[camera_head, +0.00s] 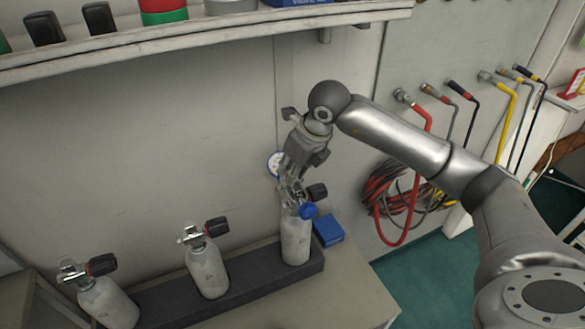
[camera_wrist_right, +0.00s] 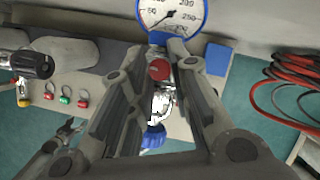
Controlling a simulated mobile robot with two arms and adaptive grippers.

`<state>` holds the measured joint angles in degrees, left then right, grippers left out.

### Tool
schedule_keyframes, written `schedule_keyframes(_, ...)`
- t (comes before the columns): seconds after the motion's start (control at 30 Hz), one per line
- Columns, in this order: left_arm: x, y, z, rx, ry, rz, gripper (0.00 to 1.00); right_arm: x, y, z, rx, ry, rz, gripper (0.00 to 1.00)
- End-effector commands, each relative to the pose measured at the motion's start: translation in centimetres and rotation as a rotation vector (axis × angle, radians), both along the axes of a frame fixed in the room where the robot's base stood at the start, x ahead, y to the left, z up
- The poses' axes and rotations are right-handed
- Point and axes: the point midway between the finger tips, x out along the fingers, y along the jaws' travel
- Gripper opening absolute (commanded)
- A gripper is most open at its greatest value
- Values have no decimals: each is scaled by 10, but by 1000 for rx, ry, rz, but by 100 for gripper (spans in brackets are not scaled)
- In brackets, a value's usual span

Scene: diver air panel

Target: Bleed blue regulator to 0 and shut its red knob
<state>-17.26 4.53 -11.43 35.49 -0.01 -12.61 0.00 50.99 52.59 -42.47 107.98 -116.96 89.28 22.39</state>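The regulator with the blue-rimmed gauge (camera_wrist_right: 172,14) is on the right-hand bottle (camera_head: 296,240). The gauge also shows partly behind my right gripper in the head view (camera_head: 274,164). Its needle is off to one side, but I cannot read the value. A red knob (camera_wrist_right: 159,69) faces the wrist camera below the gauge. A blue knob (camera_head: 308,210) sits lower and also shows in the wrist view (camera_wrist_right: 153,138). My right gripper (camera_head: 289,190) is at the regulator, its fingers spread either side of the red knob, with no clear grip on it. My left gripper does not show.
Two more bottles (camera_head: 207,271) (camera_head: 108,303) with black knobs stand to the left along a dark rack (camera_head: 170,299). A blue box (camera_head: 328,231) is close on the right. A shelf (camera_head: 200,47) runs above. Coiled hoses (camera_head: 385,190) hang at the right.

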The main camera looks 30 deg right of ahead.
Motion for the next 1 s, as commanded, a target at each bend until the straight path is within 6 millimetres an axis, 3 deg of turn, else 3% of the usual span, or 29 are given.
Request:
schedule_keyframes(0.1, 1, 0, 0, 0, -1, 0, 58, 0, 0, 0, 0, 0, 0, 0)
schedule_keyframes(0.47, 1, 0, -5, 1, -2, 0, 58, 0, 1, -1, 0, 1, -48, 0)
schedule_keyframes(1.0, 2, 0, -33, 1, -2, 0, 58, 0, 5, -1, 2, -3, -428, 0)
